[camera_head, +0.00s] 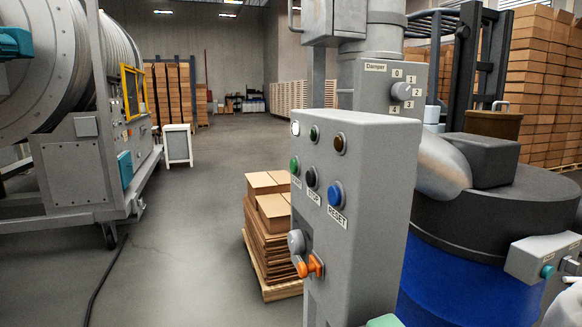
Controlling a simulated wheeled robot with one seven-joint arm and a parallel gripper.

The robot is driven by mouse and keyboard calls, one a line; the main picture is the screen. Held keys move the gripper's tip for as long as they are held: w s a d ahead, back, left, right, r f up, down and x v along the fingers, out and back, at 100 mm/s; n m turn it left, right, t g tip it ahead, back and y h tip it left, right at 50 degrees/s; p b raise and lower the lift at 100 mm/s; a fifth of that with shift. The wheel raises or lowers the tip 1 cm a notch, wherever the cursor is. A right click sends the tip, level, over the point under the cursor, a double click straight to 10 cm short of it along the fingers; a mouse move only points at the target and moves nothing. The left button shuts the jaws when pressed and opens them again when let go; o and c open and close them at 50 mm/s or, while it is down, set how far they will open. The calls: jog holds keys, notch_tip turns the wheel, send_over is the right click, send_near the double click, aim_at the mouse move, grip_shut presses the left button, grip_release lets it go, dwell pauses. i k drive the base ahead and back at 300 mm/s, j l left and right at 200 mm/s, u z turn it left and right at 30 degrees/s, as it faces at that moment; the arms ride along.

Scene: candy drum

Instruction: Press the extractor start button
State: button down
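A grey control panel (375,190) stands upright in the middle. Its lower row has a green button (294,165) with a label too small to read surely, a dark button (311,178) marked STOP and a blue button (335,195) marked RESET. To the right is a blue drum unit (450,285) with a dark top. A small grey box (535,257) at its side bears a teal button (547,271); its label is unreadable. I cannot tell which button is the extractor's. No gripper fingers show.
Orange-handled controls (312,267) stick out from the panel's lower left. A large drum machine (85,165) stands at left, with a cable (100,275) on the floor. A pallet of cartons (268,235) sits behind the panel. Floor between is clear.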

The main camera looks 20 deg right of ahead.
aim_at(293, 165)
jog(key=i+j+z, duration=0.2)
jog(key=j, duration=0.85)
jog(key=i+j+z, duration=0.25)
jog(key=j, duration=0.8)
jog(key=j+z, duration=0.2)
jog(key=j, duration=0.9)
